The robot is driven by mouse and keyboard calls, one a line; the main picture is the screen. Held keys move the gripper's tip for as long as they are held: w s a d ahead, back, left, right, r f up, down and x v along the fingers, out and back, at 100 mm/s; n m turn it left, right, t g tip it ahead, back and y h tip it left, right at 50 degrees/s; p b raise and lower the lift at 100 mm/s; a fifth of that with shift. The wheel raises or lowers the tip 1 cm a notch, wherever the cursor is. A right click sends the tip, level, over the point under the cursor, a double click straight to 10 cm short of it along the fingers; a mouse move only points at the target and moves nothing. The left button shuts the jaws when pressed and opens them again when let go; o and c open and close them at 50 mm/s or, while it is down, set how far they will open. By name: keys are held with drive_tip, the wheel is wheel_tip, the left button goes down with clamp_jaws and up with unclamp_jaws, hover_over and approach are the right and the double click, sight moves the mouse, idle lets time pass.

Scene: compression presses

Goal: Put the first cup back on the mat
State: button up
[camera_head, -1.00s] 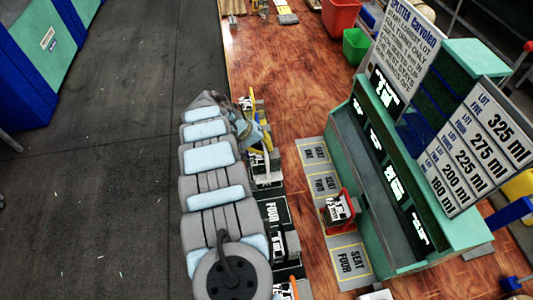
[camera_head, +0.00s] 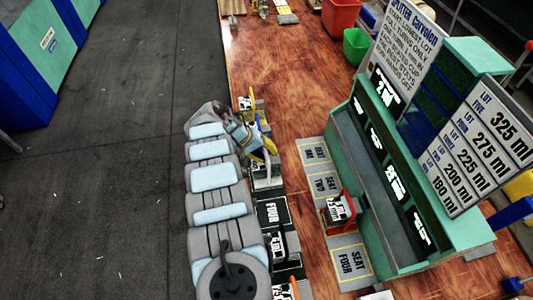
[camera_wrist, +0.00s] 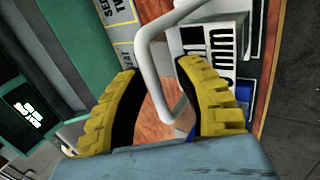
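My gripper (camera_head: 270,148) is over the left row of mats and labelled blocks in the head view. In the wrist view its two yellow ridged fingers (camera_wrist: 160,72) stand apart. A pale grey handle loop (camera_wrist: 148,62) lies between the fingertips, without clear contact. It runs toward a block with a white "mm" label (camera_wrist: 230,40). Which cup this is cannot be told; my gripper and arm hide much of that spot. A red-handled cup (camera_head: 338,209) stands among the seats on the right. A black mat marked FOUR (camera_head: 272,211) is bare.
A green stand with volume signs (camera_head: 475,150) rises on the right, beside grey seat plates (camera_head: 314,152). More labelled blocks (camera_head: 278,247) stand in the left row below the FOUR mat. Red (camera_head: 341,14) and green (camera_head: 356,45) bins are at the back.

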drive_tip(key=shift+r, duration=0.15)
drive_tip(key=shift+p+v, duration=0.3)
drive_tip(key=shift+v, duration=0.8)
drive_tip(key=w+v, duration=0.1)
drive_tip(key=v, duration=0.8)
drive_tip(key=shift+s+a+r+b, duration=0.25)
drive_tip(key=shift+s+a+b, duration=0.1)
drive_tip(key=shift+s, duration=0.2)
